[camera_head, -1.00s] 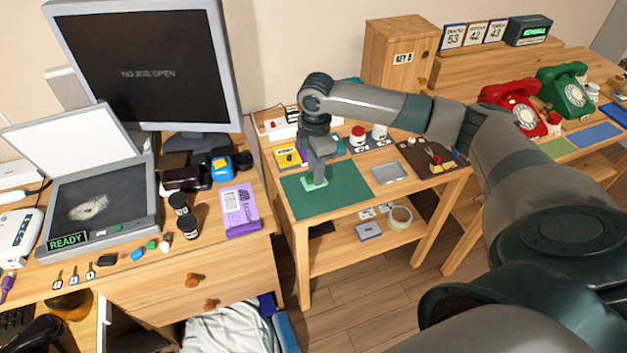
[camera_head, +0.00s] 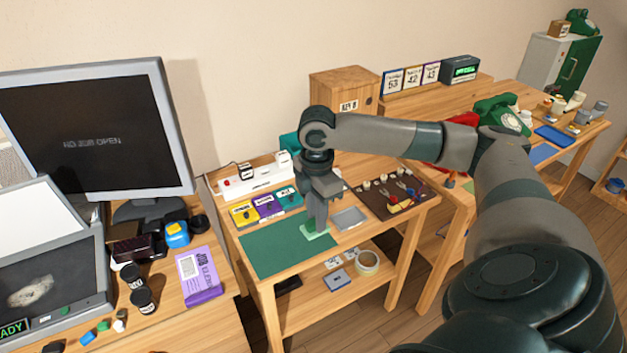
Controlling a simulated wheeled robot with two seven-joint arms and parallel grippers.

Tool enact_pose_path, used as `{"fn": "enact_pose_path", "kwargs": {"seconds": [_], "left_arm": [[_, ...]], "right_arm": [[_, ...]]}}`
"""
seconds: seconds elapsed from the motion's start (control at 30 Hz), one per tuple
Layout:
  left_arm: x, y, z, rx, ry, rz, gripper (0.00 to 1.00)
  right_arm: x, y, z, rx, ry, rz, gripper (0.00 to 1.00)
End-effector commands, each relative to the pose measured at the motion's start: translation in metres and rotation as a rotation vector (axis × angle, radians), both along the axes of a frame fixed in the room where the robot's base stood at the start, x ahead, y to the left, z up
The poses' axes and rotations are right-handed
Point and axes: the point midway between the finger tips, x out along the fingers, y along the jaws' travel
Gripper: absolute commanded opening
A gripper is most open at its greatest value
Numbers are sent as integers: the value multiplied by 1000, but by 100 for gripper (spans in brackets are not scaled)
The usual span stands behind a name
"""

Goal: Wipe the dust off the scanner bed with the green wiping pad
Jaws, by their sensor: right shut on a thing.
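The scanner bed (camera_head: 60,285) is a dark glass in a grey frame at the lower left, with its lid raised. A pale dust patch (camera_head: 30,291) lies on it. The light green wiping pad (camera_head: 313,231) is at the right edge of the dark green mat (camera_head: 272,250) on the middle table. My right gripper (camera_head: 316,222) points down and is shut on the pad. From this view I cannot tell whether the pad touches the table. My left gripper is not in view.
A monitor (camera_head: 95,130) stands behind the scanner. Dark jars (camera_head: 143,299) and a purple packet (camera_head: 199,276) lie right of the scanner. A power strip (camera_head: 258,180) and coloured cards (camera_head: 265,205) sit behind the mat. A gap separates the desk and middle table.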

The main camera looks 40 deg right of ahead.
Motion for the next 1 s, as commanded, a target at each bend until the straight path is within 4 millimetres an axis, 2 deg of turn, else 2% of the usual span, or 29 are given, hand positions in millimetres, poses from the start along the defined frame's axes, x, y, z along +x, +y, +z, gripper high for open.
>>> {"fn": "enact_pose_path", "kwargs": {"seconds": [0.23, 0.27, 0.3, 0.57, 0.77, 1.0], "left_arm": [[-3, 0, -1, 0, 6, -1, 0], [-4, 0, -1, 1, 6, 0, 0], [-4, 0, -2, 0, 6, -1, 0], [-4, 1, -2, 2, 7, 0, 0], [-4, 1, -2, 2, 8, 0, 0], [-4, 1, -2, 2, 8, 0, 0]], "right_arm": [[0, 0, 0, 0, 0, 0, 0], [0, 0, 0, 0, 0, 0, 12], [0, 0, 0, 0, 0, 0, 3], [1, 4, 0, 1, -1, -15, 2], [2, 23, 1, 1, -2, -108, 2], [2, 69, 6, 2, -3, -343, 2]]}}
